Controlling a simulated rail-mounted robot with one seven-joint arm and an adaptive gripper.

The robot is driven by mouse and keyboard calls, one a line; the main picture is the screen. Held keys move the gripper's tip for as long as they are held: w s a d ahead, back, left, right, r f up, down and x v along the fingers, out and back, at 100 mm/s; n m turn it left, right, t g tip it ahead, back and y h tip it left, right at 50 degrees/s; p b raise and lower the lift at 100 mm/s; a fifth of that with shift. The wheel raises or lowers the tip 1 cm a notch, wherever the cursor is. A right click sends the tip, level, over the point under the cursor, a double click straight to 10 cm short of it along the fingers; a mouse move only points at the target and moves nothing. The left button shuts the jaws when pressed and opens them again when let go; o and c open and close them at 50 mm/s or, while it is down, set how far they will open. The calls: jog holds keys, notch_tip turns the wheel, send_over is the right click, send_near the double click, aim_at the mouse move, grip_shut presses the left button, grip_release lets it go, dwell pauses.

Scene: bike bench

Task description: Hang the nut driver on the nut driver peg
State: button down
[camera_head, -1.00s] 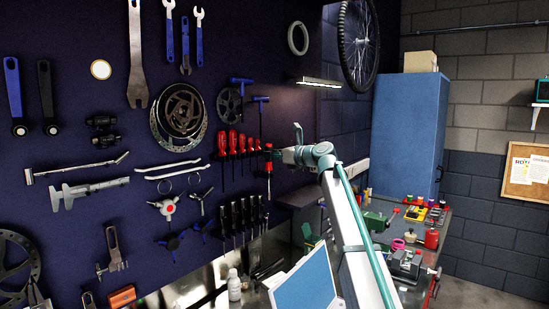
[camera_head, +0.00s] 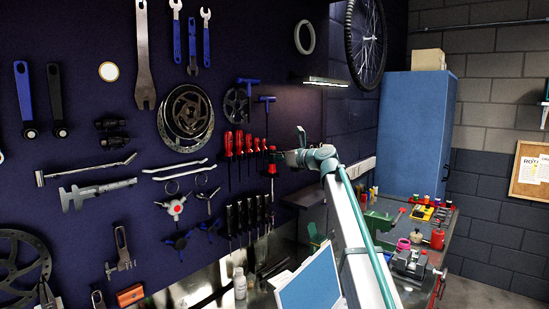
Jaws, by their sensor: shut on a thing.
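My gripper (camera_head: 281,157) is small and dark in the view, at the end of my arm in front of the pegboard. It is shut on the nut driver (camera_head: 271,166), a slim tool with a red section that hangs upright just left of the jaws. The held tool appears just right of a row of red-handled drivers (camera_head: 239,143) on the board. The nut driver peg cannot be made out, and I cannot tell the gap between tool and board.
Black-handled drivers (camera_head: 239,216) hang below the red ones. Blue-handled hex keys (camera_head: 264,99) hang above. A lamp bar (camera_head: 326,81) juts out above right. A bench (camera_head: 452,238) with tools and a blue cabinet (camera_head: 416,135) stand to the right.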

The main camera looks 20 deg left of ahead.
jog(key=c, duration=0.7)
grip_release()
jog(key=shift+w, duration=0.1)
jog(key=shift+d, duration=0.1)
